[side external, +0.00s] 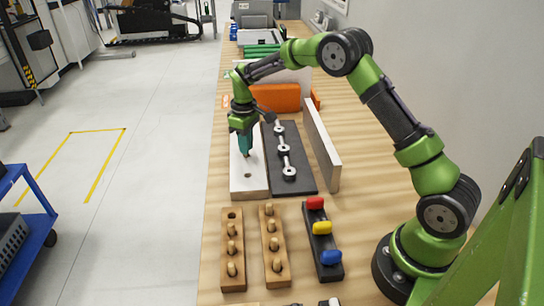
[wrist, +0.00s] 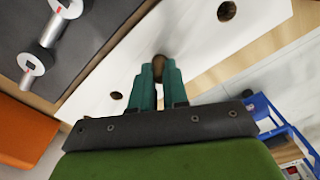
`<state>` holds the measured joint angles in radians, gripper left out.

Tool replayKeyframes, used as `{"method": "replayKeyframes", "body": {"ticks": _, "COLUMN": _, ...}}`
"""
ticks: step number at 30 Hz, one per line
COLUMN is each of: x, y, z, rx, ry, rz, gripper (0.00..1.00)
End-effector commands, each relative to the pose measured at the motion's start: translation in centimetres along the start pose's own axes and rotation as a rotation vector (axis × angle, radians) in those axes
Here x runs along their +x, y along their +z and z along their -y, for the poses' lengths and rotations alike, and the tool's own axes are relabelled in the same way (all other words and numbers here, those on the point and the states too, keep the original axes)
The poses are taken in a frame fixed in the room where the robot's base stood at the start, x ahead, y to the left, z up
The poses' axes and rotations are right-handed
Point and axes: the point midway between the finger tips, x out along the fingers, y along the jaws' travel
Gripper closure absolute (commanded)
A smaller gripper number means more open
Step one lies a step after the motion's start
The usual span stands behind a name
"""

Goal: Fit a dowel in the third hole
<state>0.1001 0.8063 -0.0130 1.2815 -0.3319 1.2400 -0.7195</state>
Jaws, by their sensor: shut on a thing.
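The white board (side external: 249,186) lies flat on the bench. One of its dark holes (side external: 248,175) shows clear in front of my gripper. My gripper (side external: 245,151) points down over the board, its teal fingers shut on a wooden dowel (wrist: 158,61). In the wrist view the board (wrist: 190,45) has one open hole (wrist: 227,11) at the upper right and another (wrist: 116,96) left of the fingers. The fingers hide most of the dowel and the board beneath it. I cannot tell whether its tip is in a hole or just above the board.
Two wooden racks (side external: 232,273) (side external: 273,282) hold upright dowels; the left one has an empty far slot. A black holder with red, yellow and blue pieces (side external: 323,228) stands beside them. A dark plate with metal fittings (side external: 302,178) and an upright panel (side external: 321,145) stand right of the board.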

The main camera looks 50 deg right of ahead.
Motion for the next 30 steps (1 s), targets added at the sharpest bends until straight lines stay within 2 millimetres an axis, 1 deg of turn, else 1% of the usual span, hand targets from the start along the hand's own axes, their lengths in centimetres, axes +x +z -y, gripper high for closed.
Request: {"method": "replayKeyframes", "body": {"ticks": 30, "x": 1.1, "y": 0.0, "z": 0.0, "rx": 0.0, "ry": 0.0, "rz": 0.0, "gripper": 1.0}}
